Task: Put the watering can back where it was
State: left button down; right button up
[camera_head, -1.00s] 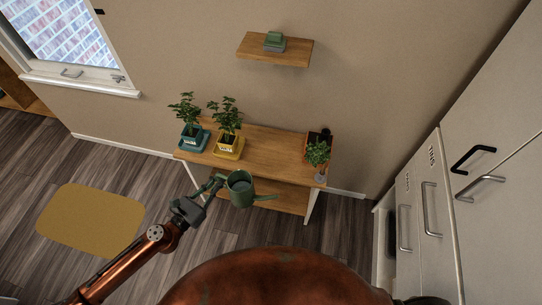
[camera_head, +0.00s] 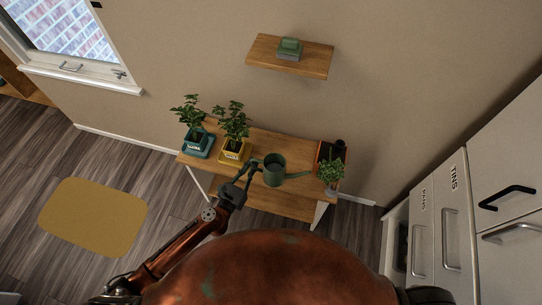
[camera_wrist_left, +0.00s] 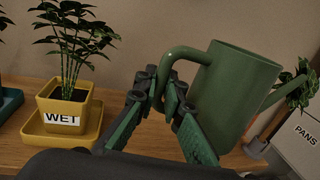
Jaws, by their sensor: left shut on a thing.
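The green watering can (camera_head: 274,171) is in my left gripper (camera_head: 248,170), over the front part of the wooden table (camera_head: 275,143). The gripper is shut on the can's handle. In the left wrist view the can (camera_wrist_left: 234,92) hangs nearly upright, its handle between the fingers of the gripper (camera_wrist_left: 165,100) and its spout pointing right. Whether its base touches the tabletop cannot be told. My right gripper is not in view.
A plant in a yellow pot (camera_head: 233,153) labelled WET (camera_wrist_left: 62,120) stands left of the can. A plant in a teal pot (camera_head: 197,146) is further left. A small plant (camera_head: 330,171) and an orange box (camera_head: 326,152) are at the right end. A wall shelf (camera_head: 291,61) hangs above.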

pick_arm(q)
jog(key=w+d+f+b, duration=0.1)
jog(key=w+f+b, duration=0.2)
jog(key=w+f, duration=0.1)
jog(key=w+d+f+b, duration=0.1)
jog(key=w+f+b, duration=0.2)
jog(key=f, duration=0.1)
jog(key=w+d+f+b, duration=0.1)
jog(key=w+f+b, duration=0.2)
jog(key=w+f, duration=0.1)
jog(key=shift+w+d+f, duration=0.2)
jog(key=shift+w, duration=0.15)
jog(key=shift+r, duration=0.15)
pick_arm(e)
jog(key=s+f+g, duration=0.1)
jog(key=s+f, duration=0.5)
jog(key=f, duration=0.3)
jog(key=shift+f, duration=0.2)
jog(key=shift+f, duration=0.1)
pick_arm(q)
jog(key=shift+f+b, duration=0.2)
jog(key=shift+b, duration=0.15)
jog(key=c, duration=2.4)
grip_release()
jog(key=o, duration=0.4)
jog(key=shift+c, duration=0.2)
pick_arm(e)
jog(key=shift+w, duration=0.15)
